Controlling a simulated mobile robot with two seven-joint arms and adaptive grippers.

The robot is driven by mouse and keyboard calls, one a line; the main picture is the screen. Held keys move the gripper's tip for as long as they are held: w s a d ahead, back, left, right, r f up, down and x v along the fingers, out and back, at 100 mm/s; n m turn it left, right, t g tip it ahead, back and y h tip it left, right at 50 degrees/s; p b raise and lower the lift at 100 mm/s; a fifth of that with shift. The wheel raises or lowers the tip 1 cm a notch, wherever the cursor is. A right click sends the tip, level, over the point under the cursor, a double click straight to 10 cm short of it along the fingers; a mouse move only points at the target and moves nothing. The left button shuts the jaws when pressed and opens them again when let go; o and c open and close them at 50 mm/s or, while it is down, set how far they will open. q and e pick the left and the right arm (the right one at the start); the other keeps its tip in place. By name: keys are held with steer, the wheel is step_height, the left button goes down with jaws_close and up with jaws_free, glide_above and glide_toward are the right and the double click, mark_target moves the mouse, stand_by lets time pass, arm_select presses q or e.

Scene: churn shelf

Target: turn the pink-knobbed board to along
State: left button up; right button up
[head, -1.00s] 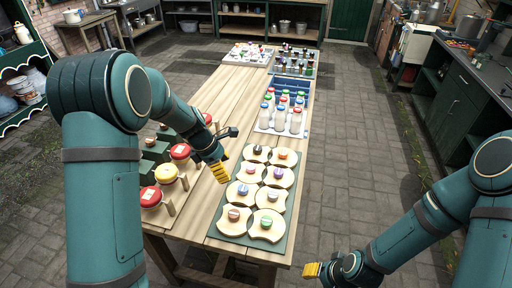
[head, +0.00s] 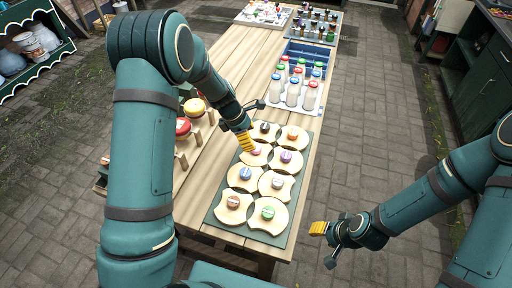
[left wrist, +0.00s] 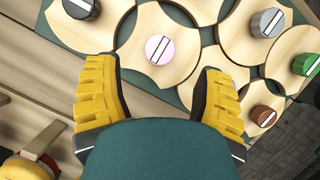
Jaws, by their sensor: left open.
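The pink-knobbed board (head: 262,160) is a pale wooden piece with scooped sides in the green panel (head: 212,216), in the left row, second from the far end. In the left wrist view its pink knob (left wrist: 160,49) carries a white bar, slanting from lower left to upper right. My left gripper (head: 246,143) is over this board and hides part of it. In the left wrist view the yellow fingers of my left gripper (left wrist: 155,78) are open, one on each side below the knob, with nothing between them. My right gripper (head: 319,229) is right of the table, its opening unclear.
Similar boards surround it: black-knobbed (head: 264,128), purple-knobbed (head: 286,158) and blue-knobbed (head: 246,175) ones are close by. Bottles (head: 293,93) stand in a tray beyond the panel.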

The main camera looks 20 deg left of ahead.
mark_target(256, 152)
arm_select(q)
steer(key=x, duration=0.6)
steer(key=shift+b, duration=0.3)
jaws_close()
